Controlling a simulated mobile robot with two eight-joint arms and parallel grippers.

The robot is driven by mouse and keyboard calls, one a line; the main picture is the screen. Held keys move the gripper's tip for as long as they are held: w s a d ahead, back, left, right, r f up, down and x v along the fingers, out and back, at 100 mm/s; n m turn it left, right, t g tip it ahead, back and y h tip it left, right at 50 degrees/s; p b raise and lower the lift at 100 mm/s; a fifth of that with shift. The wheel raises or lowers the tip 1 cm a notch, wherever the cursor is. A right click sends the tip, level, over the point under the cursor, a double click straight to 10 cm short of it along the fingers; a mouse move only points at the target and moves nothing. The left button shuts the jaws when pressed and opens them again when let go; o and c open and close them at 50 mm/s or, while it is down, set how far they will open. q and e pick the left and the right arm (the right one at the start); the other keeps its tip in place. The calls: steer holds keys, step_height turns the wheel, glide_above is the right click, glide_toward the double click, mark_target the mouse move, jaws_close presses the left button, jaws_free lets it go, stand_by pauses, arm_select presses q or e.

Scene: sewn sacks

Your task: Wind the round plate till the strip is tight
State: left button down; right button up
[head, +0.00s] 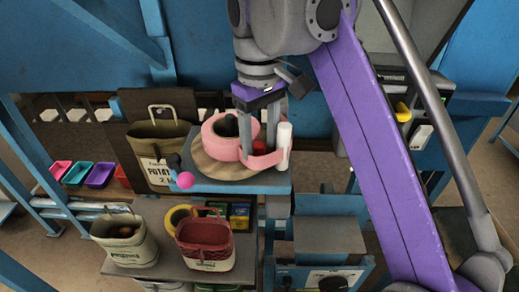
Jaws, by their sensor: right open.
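The round plate (209,171) is tan and lies on a small blue-edged stand (235,188) in the middle of the head view. A pink strip (221,150) is coiled in a loop on the plate. Its free part runs right to an upright white post (283,147) at the stand's right end. A pink ball knob (185,180) shows at the plate's left front. My right gripper (259,148) points down, open, with its fingers over the strip between coil and post. I cannot tell whether they touch it. My left gripper is not in view.
A potato sack (153,151) stands left of the stand. On a lower shelf are a cream sack (124,244), a red sack (205,241) and a yellow ring (178,217). Small coloured trays (100,174) lie at far left. A grey box machine (320,250) stands at front.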

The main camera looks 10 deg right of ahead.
steer(key=shift+f, duration=0.5)
jaws_close()
stand_by(1.2)
